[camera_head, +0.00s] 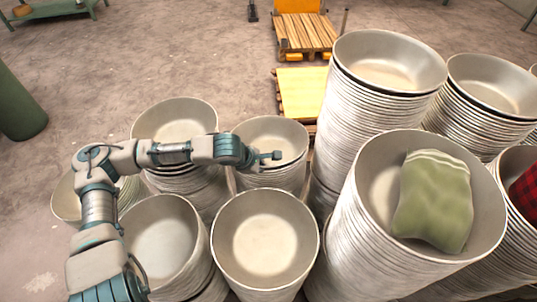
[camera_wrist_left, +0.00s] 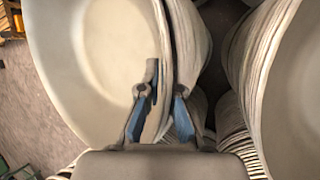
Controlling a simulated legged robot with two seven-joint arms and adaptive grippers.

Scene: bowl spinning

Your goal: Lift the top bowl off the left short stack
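Several short stacks of pale bowls stand at left and centre in the head view. My left gripper (camera_head: 272,156) reaches in from the left, over the near rim of the back middle short stack's top bowl (camera_head: 262,131). In the left wrist view, this bowl (camera_wrist_left: 95,60) fills the left side. The left gripper (camera_wrist_left: 166,85) straddles its rim there, one finger inside the bowl and one outside. The fingers are apart, with a gap around the rim; the outer fingertip is partly hidden. My right gripper is not in view.
Other short stacks stand at back left (camera_head: 174,113), front left (camera_head: 160,245) and front middle (camera_head: 265,240). Taller stacks (camera_head: 388,60) crowd the right, one holding a green cloth (camera_head: 433,200). Pallets (camera_head: 303,38) lie behind; open floor spreads at upper left.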

